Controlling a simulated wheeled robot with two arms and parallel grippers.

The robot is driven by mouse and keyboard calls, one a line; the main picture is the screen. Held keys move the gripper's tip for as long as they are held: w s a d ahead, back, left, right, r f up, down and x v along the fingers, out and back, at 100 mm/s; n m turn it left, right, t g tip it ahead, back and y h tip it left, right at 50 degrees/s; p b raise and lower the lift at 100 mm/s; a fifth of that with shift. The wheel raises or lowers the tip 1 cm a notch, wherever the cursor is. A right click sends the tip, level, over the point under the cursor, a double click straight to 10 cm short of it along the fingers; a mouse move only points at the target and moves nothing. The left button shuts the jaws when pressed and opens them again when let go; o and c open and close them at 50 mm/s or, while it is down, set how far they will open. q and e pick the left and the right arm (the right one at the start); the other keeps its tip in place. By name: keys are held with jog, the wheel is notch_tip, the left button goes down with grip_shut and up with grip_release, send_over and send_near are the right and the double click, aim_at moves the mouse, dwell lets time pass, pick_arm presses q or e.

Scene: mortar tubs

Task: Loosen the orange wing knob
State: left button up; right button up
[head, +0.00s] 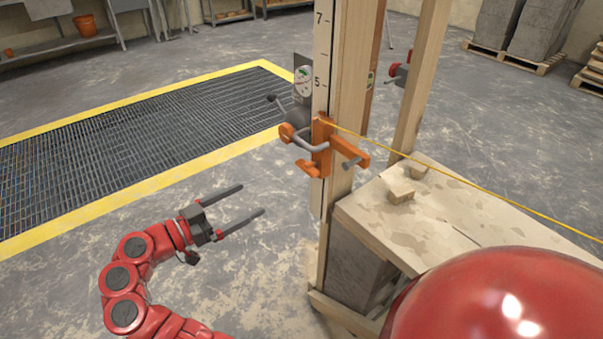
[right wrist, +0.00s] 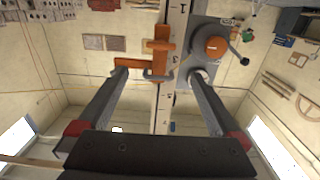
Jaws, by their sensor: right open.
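An orange knob (head: 287,132) sits on a grey housing with a dark-tipped lever, on the post's left side; in the right wrist view an orange round part (right wrist: 214,46) shows on the grey housing. An orange clamp (head: 322,148) with a bent grey handle is fixed around the post just right of it; it also shows in the right wrist view (right wrist: 160,50). My right gripper (head: 253,199) is open and empty, low and left of the post, fingers pointing toward it. In the wrist view its fingers (right wrist: 155,100) are apart, with knob and clamp beyond them. My left gripper is not in view.
A yellow string (head: 470,186) runs from the clamp to the right. A yellow-edged floor grating (head: 130,145) lies left. Floor around the gripper is clear.

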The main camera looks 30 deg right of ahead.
aim_at(303, 169)
jog(key=d, duration=0.5)
jog(key=w+d, duration=0.1)
jog(key=d, duration=1)
jog(key=shift+w+d+r+p, duration=0.15)
jog(key=shift+w+d+p, duration=0.05)
jog(key=shift+d+p, duration=0.15)
jog(key=c, duration=1.1)
